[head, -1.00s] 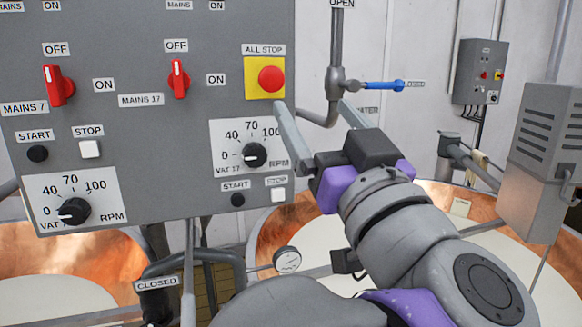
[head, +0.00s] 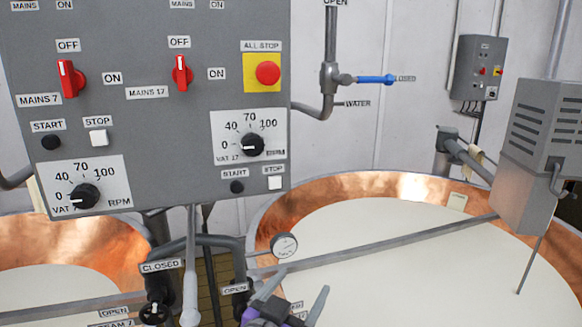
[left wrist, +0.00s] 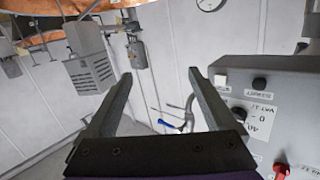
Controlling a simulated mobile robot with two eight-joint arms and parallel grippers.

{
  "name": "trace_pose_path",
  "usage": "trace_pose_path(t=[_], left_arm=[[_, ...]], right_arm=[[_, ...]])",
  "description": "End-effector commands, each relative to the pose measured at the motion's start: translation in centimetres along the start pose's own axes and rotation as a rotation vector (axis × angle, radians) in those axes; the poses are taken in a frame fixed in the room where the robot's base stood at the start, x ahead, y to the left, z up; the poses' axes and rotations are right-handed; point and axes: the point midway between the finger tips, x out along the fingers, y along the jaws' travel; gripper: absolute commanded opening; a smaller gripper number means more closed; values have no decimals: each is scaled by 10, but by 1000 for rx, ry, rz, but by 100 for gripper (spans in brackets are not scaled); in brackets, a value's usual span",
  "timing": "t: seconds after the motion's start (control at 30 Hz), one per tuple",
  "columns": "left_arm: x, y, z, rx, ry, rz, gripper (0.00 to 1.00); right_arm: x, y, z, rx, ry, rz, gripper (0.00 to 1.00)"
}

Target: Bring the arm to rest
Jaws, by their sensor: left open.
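My left gripper (head: 304,279) is low at the bottom edge of the head view, below the control panel and in front of the right vat's rim. Its two grey fingers are apart with nothing between them; most of the arm is out of view. In the left wrist view the gripper (left wrist: 158,76) is also open and empty, with the wall and pipes beyond it. My right gripper does not show.
The grey control panel (head: 150,130) hangs at upper left, with red switches and a stop button (head: 267,72). Copper vats (head: 320,190) stand below. A blue-handled water valve (head: 376,79), a gauge (head: 284,245), pipes and a grey box (head: 545,140) are around.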

Motion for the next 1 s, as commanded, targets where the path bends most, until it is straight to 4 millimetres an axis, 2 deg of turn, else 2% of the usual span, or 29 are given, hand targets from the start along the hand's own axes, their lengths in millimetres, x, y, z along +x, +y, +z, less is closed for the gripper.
trace_pose_path(t=[0.03, 0.1, 0.17, 0.2, 0.3, 0.4, 0.5, 0.6, 0.7, 1.0], left_arm=[[-9, -11, 37, -16, -89, -5, 89], [-24, -21, 88, -49, -223, -12, 89], [-40, -31, 130, -83, -336, -31, 89], [-52, -37, 158, -108, -412, -49, 89], [-89, -52, 221, -174, -591, -112, 89], [-126, -63, 271, -240, -743, -185, 89], [-157, -69, 306, -295, -856, -250, 89], [-177, -72, 325, -330, -923, -295, 89], [-186, -73, 334, -344, -953, -315, 89], [-187, -73, 334, -346, -957, -315, 89]], right_arm=[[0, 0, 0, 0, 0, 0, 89], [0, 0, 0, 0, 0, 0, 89], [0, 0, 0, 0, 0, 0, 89], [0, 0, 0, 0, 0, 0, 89], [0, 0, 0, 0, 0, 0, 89], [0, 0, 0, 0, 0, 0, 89], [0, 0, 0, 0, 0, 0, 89], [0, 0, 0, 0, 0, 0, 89], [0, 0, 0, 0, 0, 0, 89], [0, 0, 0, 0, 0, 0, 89]])
